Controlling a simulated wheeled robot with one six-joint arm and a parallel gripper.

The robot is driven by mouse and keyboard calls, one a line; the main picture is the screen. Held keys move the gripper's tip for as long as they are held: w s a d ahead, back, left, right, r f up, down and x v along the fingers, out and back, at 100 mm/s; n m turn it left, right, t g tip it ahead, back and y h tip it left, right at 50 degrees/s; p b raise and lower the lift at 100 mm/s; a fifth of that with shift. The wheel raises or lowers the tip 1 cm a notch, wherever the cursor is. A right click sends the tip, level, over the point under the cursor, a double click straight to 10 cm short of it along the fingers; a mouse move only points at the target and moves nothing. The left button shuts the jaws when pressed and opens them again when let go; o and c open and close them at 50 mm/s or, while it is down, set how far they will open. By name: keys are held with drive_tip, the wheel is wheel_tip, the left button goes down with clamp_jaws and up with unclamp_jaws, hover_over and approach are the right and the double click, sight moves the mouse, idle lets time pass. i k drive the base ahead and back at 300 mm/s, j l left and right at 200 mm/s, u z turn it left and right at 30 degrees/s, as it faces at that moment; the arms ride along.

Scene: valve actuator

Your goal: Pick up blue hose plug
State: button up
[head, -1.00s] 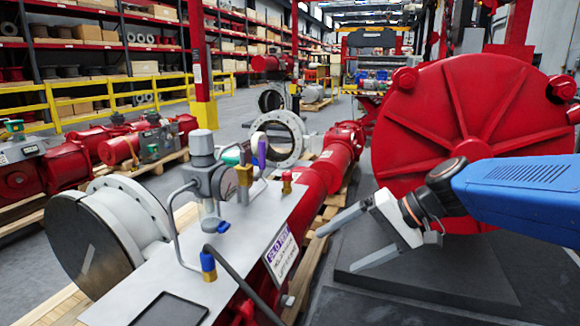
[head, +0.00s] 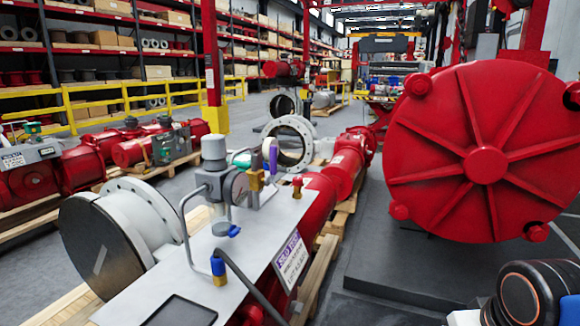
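A second, smaller blue piece (head: 234,231) sits near the foot of the grey regulator (head: 214,180). I cannot tell from the view which one the task means. Only my dark wrist (head: 530,297) and a pale edge of my gripper show at the bottom right corner. The fingers are below the frame. My gripper is well to the right of both blue pieces, not touching them.
Brass and purple fittings (head: 269,158) and a red-topped fitting (head: 297,186) stand on the plate. A large red ribbed disc (head: 486,150) rises at the right. A white flange (head: 125,230) is at the left. Dark floor lies between plate and disc.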

sight(218, 266)
drive_tip(key=u, duration=0.25)
drive_tip(key=i+l+u, duration=0.2)
drive_tip(key=u, duration=0.2)
drive_tip(key=i+l+u, duration=0.2)
drive_tip(key=u, duration=0.2)
drive_tip(key=i+l, duration=0.15)
drive_tip(key=l, duration=0.2)
drive_tip(key=i+l+u, duration=0.1)
drive_tip(key=l, duration=0.2)
drive_tip(key=i+l, duration=0.2)
drive_tip(key=l, duration=0.15)
drive_tip(key=i+l+u, duration=0.15)
drive_tip(key=l, duration=0.2)
drive_tip(key=i+l, duration=0.1)
drive_tip(key=l, duration=0.25)
